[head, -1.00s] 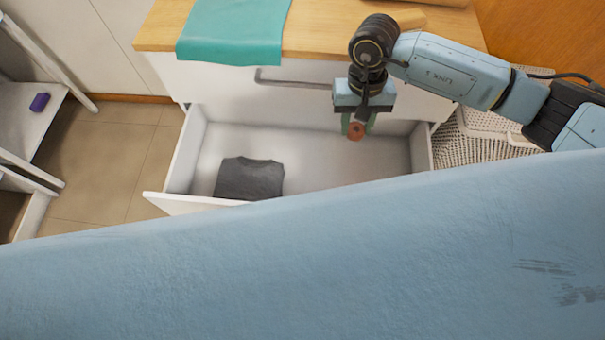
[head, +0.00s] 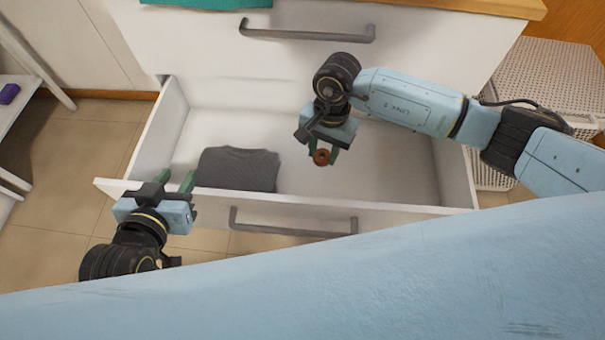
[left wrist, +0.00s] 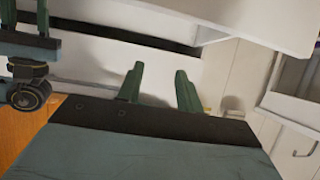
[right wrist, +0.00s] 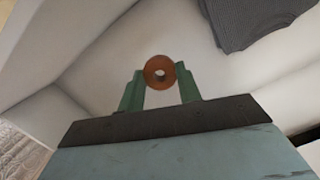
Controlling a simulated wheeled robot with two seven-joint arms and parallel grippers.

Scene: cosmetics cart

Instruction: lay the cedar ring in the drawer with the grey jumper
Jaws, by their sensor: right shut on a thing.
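The cedar ring (head: 321,157) is a small brown ring held between the green fingertips of my right gripper (head: 323,152). It also shows in the right wrist view (right wrist: 159,72), with the fingers on either side of it. The right gripper is over the open white drawer (head: 405,180), right of the grey jumper. The dark grey jumper (head: 238,169) lies folded in the drawer's front left part, and its edge shows in the right wrist view (right wrist: 250,20). My left gripper (head: 178,184) is open and empty at the drawer's front left edge; its parted fingers show in the left wrist view (left wrist: 160,85).
The drawer's front panel with a grey handle (head: 292,228) faces me. A closed drawer with a handle (head: 306,33) is above. A teal cloth (head: 205,3) lies on the wooden top. A woven basket (head: 545,85) stands at the right. The drawer's right half is bare.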

